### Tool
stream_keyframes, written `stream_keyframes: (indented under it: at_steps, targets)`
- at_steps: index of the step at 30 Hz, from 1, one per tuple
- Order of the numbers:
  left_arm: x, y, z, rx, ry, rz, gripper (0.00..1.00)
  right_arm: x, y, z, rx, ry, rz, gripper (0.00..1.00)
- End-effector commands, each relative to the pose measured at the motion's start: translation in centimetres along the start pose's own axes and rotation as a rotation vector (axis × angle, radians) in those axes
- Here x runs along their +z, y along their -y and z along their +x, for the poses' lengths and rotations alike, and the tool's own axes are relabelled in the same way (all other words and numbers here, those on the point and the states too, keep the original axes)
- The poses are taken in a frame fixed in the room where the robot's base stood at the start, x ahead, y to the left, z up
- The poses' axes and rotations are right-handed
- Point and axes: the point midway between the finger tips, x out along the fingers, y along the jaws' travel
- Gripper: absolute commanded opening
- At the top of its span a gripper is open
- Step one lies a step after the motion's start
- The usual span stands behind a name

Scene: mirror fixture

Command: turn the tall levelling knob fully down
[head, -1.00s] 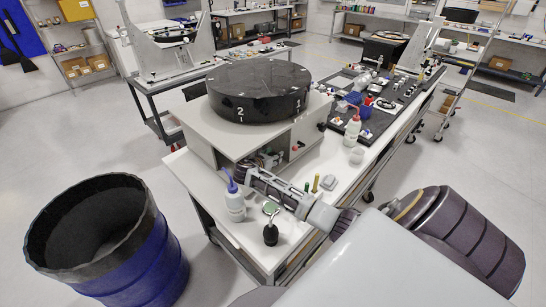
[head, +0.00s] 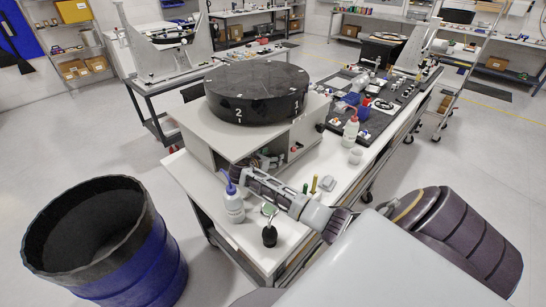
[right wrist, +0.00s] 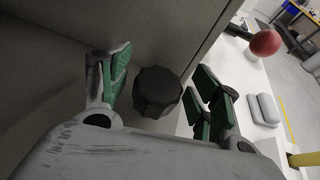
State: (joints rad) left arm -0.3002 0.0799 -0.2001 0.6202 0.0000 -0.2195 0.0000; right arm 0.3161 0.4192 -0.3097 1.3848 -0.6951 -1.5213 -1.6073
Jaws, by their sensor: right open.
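A black lobed knob (right wrist: 157,92) shows in the right wrist view, beside a grey panel edge. It lies between the green-padded fingers of my right gripper (right wrist: 163,80), which is open, with a gap visible on both sides of the knob. In the head view my right gripper (head: 246,177) reaches in from the right, low at the front of the grey fixture (head: 205,135), under its top plate. The knob is hidden there. The fixture carries a thick black disc (head: 258,92) marked 1 and 2. My left gripper is out of view.
A white squeeze bottle with a blue spout (head: 233,207) stands close beside my right gripper. A black bulb-shaped item (head: 269,236) stands on the white bench (head: 195,186) nearer the front. A red ball (right wrist: 264,43) shows in the wrist view. A blue bin (head: 150,267) stands at left.

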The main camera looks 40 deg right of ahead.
Motion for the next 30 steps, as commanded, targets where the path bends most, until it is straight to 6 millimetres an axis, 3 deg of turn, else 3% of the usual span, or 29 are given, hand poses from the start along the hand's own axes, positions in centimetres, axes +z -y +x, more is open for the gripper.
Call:
stream_keyframes:
  at_steps: [14,30]
  targets:
    - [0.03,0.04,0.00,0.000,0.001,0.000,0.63,-0.01,0.07,0.09,0.032,0.000,-0.013,0.63]
    - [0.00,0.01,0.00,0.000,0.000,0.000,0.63,-0.04,0.15,0.15,0.236,0.000,-0.099,0.63]
